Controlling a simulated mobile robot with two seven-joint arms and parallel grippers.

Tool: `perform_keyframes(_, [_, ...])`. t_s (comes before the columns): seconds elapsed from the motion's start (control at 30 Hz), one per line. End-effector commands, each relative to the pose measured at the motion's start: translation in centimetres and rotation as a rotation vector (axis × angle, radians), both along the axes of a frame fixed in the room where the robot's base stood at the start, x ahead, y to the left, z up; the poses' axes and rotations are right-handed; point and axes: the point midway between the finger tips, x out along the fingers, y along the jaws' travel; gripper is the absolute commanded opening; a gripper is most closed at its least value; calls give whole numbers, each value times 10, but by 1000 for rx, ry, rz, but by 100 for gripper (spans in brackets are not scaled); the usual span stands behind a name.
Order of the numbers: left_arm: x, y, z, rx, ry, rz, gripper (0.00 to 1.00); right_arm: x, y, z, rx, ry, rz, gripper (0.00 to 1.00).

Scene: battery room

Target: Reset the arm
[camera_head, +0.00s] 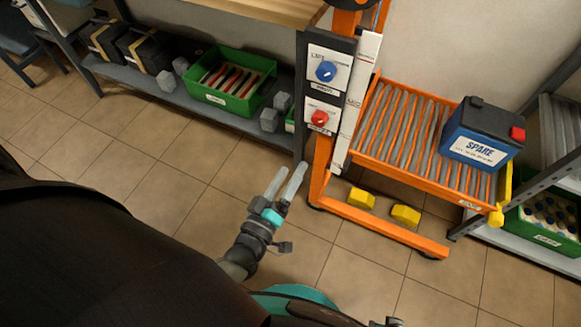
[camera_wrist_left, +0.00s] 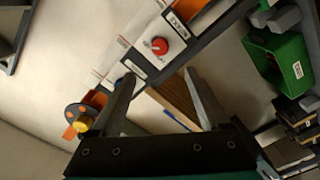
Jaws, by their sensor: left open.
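My left gripper (camera_head: 284,182) is open and empty in the head view. It is in front of the orange lift frame, over the tiled floor. In the left wrist view its two fingers (camera_wrist_left: 160,88) stand apart with nothing between them. A dark panel (camera_head: 323,92) on the lift's post carries a blue knob (camera_head: 326,71) and a red knob (camera_head: 320,118). The red knob also shows beyond the fingers in the left wrist view (camera_wrist_left: 159,46). My right gripper cannot be made out in either view.
An orange roller tray (camera_head: 412,127) holds a blue battery marked SPARE (camera_head: 481,134). Yellow blocks (camera_head: 405,215) sit at the lift's base. A low shelf (camera_head: 215,112) at left holds a green crate (camera_head: 262,84). A grey rack (camera_head: 540,180) stands at right. The tiled floor (camera_head: 150,200) between is clear.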

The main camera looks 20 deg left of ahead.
Motion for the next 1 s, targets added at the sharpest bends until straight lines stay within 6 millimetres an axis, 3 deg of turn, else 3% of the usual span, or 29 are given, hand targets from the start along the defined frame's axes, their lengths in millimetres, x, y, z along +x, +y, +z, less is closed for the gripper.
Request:
perform_keyframes(0.33, [-1,0,-8,27,27,-10,79,0,0,1,0,-1,0,50])
perform_keyframes(0.43, [-6,0,-38,124,127,-50,79,-4,-3,0,-3,0,0,50])
perform_keyframes(0.53, [-25,3,-92,295,310,-129,79,-14,-9,-4,-9,7,0,50])
perform_keyframes(0.7, [-95,27,-192,618,700,-326,79,-33,-20,-7,-18,11,1,50])
perform_keyframes(0.8, [-146,47,-231,766,907,-450,79,-43,-26,-8,-23,13,1,50])
perform_keyframes(0.9, [-191,65,-253,866,1069,-559,79,-50,-31,-8,-26,12,1,50])
perform_keyframes(1.0, [-222,77,-263,927,1173,-634,79,-56,-34,-9,-29,13,1,50])
